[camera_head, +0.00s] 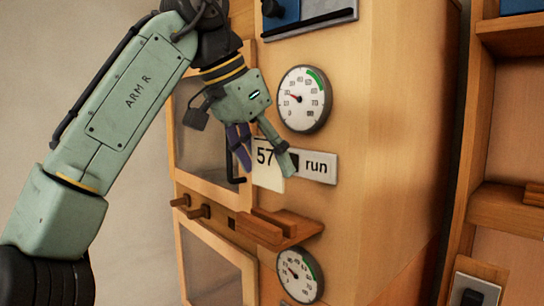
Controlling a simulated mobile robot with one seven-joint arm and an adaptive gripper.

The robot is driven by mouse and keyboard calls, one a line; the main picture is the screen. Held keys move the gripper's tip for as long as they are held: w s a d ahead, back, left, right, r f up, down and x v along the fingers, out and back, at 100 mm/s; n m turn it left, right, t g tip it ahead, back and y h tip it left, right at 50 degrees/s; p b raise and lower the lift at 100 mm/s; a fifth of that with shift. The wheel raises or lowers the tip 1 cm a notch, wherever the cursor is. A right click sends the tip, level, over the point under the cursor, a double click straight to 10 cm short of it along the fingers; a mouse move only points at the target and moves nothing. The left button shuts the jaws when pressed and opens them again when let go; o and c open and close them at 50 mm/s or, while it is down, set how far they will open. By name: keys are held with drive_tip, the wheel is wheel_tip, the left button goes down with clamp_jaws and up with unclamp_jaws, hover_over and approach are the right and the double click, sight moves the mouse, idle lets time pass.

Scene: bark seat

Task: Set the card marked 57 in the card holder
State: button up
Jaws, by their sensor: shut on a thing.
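The card marked 57 (267,173) is white with black digits and stands upright in my gripper (264,153). The gripper is shut on it, one finger on each side, and points down. The fingers cover parts of the card's upper edge and sides. A wooden ledge with raised bars (277,228) juts from the cabinet front below the card; it looks like the card holder. The card's lower edge is above the ledge and looks apart from it. How far the card stands out from the cabinet front is hard to tell.
The wooden cabinet has a round gauge (304,99) above and another (300,275) below. A plate reading "run" (316,167) is right of the card. Wooden pegs (194,208) stick out left of the ledge. Shelves (508,207) stand at the right.

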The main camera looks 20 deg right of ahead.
sight(265, 181)
drive_tip(key=shift+a+f, duration=0.2)
drive_tip(key=shift+f, duration=1.45)
drive_tip(key=shift+d+f+b, duration=0.1)
drive_tip(key=shift+f+b, duration=0.85)
drive_tip(key=shift+f, duration=0.85)
drive_tip(key=shift+f, duration=0.1)
drive_tip(key=o, duration=0.9)
